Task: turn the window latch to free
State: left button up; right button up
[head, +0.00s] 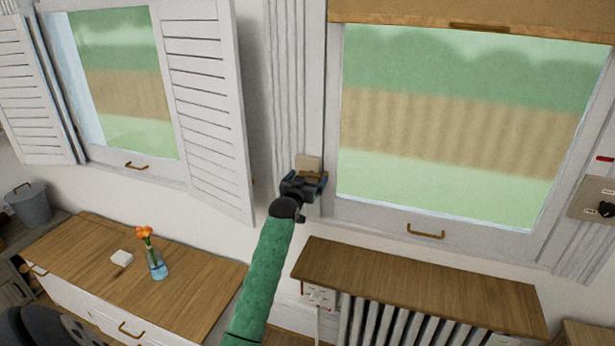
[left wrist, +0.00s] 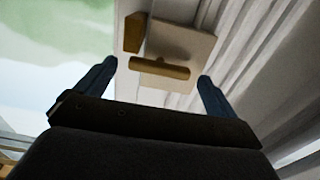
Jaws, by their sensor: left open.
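The window latch has a pale square plate (head: 308,161) on the frame left of the right-hand window (head: 460,130). In the left wrist view the plate (left wrist: 182,42) carries a short brass bar (left wrist: 160,68), lying nearly crosswise, with a second small brass block (left wrist: 134,32) beside it. My left gripper (head: 311,186) is at the latch, partly covering it in the head view. Its blue fingers (left wrist: 157,74) are open, one on each side of the bar, with a gap to each end. I cannot tell whether they reach its depth. My right gripper is not in view.
A radiator with a wooden shelf (head: 415,285) stands below the right-hand window. A wooden-topped cabinet (head: 200,290) bears a flower vase (head: 157,264) and a small white block (head: 122,257). An open shutter (head: 207,100) hangs left of the latch. A panel (head: 590,203) is at far right.

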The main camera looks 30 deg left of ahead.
pick_arm(q)
jog(key=shift+w+f, duration=0.1)
jog(key=shift+w, duration=0.15)
jog(key=c, duration=1)
